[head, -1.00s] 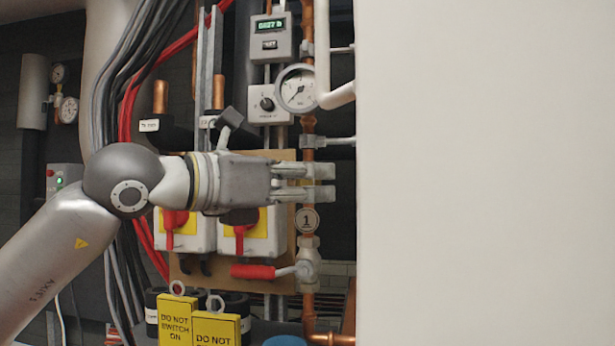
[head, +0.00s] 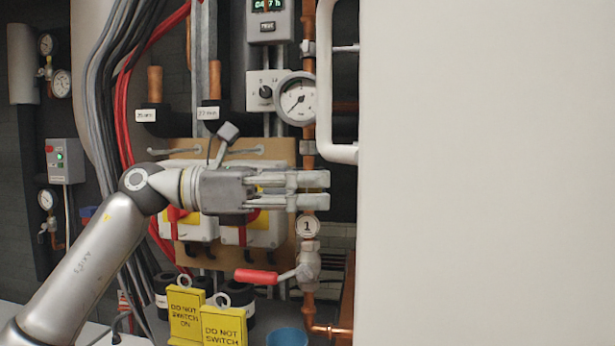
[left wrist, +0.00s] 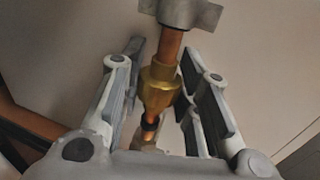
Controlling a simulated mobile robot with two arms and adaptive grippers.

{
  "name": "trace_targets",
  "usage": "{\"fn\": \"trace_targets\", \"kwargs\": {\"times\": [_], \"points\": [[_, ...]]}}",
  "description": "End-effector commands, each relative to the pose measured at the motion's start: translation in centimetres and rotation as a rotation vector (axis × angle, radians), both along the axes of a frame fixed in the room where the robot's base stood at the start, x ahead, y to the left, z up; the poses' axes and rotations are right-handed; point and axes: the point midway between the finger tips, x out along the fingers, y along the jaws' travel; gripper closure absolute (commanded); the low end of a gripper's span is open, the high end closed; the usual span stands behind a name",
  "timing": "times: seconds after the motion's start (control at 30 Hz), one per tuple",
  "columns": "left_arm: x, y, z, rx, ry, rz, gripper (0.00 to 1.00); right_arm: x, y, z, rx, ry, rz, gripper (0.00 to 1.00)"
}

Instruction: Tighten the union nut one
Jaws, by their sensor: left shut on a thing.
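My left gripper (head: 314,190) reaches across from the left to the vertical copper pipe, just above the round tag marked 1 (head: 308,226). In the left wrist view a brass union nut (left wrist: 159,88) on a copper pipe sits between the two fingers (left wrist: 160,72). The gripper is shut on this nut. In the head view the fingers hide the nut. A grey fitting (left wrist: 180,12) is on the pipe beyond the nut. My right gripper is in neither view.
A pressure gauge (head: 297,99) is above the gripper. A valve with a red lever (head: 256,276) is below. A large pale panel (head: 480,170) fills the right side. A white bent pipe (head: 342,153) runs close by.

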Motion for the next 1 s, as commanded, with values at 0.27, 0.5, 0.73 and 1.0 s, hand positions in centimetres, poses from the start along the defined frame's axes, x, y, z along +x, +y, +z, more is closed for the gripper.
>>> {"fn": "trace_targets", "kwargs": {"times": [0.27, 0.5, 0.73, 1.0], "points": [[0.04, 0.10, 0.22, -0.005, -0.002, -0.011, 0.94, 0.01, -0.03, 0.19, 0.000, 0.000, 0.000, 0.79], [0.03, 0.09, 0.23, -0.004, -0.002, -0.010, 0.64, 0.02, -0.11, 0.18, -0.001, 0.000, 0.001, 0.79], [0.02, 0.05, 0.11, -0.002, -0.001, -0.011, 0.47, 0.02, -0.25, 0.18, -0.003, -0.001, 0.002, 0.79], [0.04, 0.40, 0.04, -0.001, 0.000, -0.010, 0.47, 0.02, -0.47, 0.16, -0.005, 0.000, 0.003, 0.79]]}}
